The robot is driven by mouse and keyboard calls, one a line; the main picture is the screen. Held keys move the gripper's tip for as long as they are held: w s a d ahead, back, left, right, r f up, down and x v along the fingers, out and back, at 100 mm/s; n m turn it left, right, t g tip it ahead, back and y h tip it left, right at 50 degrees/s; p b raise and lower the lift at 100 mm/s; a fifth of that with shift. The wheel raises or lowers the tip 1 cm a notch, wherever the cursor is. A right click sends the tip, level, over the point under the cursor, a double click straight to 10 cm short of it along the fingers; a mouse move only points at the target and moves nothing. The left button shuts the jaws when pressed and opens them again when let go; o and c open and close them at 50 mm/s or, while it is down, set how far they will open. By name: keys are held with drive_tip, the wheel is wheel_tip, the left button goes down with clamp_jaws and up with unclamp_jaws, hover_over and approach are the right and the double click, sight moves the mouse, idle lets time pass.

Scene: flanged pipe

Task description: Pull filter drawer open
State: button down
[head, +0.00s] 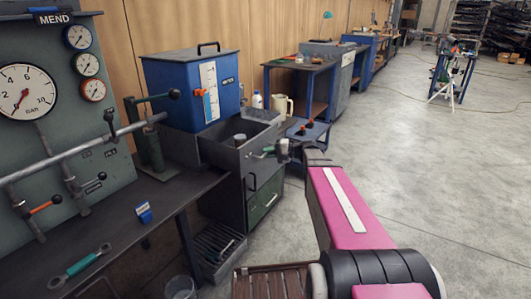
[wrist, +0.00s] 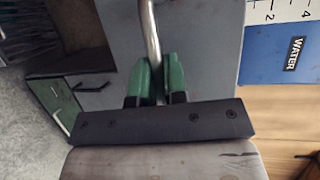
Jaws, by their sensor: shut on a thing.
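The filter drawer (head: 218,154) is a dark grey open-topped box under the blue water tank (head: 195,92). It stands out from its cabinet, and its inside shows from above with a small round grey thing (head: 240,138) in it. My gripper (head: 266,151) is at the drawer's front, on the right side. In the wrist view my gripper's green fingers (wrist: 157,80) are shut on a bright metal bar handle (wrist: 151,35), one finger on each side. The grey drawer front (wrist: 200,50) lies behind the bar. The handle's lower end is hidden by my gripper.
Below the drawer is a cabinet with a green front panel (head: 263,198). A workbench (head: 105,220) with a green-handled wrench (head: 82,262) stands at the left, beside a gauge panel (head: 50,130).

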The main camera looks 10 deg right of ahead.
drive_tip(key=c, duration=1.2)
unclamp_jaws()
drive_tip(key=shift+d, duration=0.1)
drive_tip(key=v, duration=1)
drive_tip(key=shift+d, duration=0.3)
drive_tip(key=s+a+f+n+g+h, duration=0.1)
drive_tip(key=s+a+f+g+h, duration=0.4)
drive_tip(key=s+f+h, duration=0.6)
drive_tip(key=s+d+f+n+h, duration=0.1)
drive_tip(key=s+f+n+h, duration=0.1)
drive_tip(key=s+f+h, duration=0.2)
drive_tip(key=s+f, duration=0.3)
drive_tip(key=shift+d+n+t, duration=0.35)
drive_tip(key=shift+n+t, duration=0.05)
